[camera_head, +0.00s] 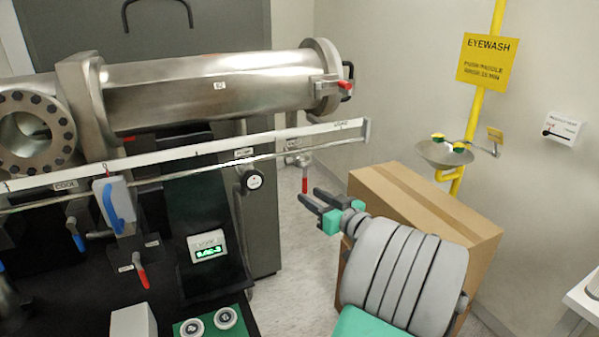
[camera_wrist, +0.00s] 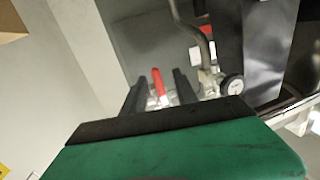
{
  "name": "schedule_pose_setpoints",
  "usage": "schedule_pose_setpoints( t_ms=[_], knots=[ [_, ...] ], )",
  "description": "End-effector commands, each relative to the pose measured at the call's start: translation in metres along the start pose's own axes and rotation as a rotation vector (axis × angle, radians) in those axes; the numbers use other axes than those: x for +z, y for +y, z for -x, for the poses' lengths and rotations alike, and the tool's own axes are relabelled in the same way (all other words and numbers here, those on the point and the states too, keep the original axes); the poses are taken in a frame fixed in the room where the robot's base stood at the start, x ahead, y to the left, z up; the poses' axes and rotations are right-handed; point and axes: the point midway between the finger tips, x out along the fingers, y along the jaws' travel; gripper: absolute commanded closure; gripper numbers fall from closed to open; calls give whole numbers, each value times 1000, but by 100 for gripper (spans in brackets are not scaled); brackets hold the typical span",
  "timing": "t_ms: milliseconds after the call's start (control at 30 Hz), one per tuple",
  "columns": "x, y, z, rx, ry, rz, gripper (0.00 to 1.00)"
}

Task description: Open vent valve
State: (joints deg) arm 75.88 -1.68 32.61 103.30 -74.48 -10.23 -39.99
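A small valve (camera_head: 301,158) with a red lever (camera_head: 305,179) hanging down sits below the right part of the long rail in the head view. A small tag (camera_head: 293,145) is beside it, too small to read surely. My gripper (camera_head: 306,203) is open, its dark fingers pointing at the lever from the lower right. In the wrist view the red lever (camera_wrist: 158,82) shows between my two fingers (camera_wrist: 159,76), with a gap on both sides. I cannot tell whether the lever is between the fingertips or still beyond them. Nothing is held.
A steel chamber (camera_head: 215,88) lies above the white rail (camera_head: 200,156). A round gauge (camera_head: 253,180) is left of the valve. Another red-handled valve (camera_head: 140,272) and a blue handle (camera_head: 113,205) are farther left. A cardboard box (camera_head: 425,205) stands behind my arm; an eyewash (camera_head: 445,152) is at the right.

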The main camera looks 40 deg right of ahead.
Motion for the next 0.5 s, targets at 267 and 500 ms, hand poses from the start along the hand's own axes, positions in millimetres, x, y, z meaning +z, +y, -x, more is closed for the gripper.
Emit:
schedule_pose_setpoints(
  t_ms=[267, 500],
  knots=[
    [-18, 7, -11, 13, 60, 40, 65],
    [-21, 7, -57, 13, 58, 40, 65]
  ],
)
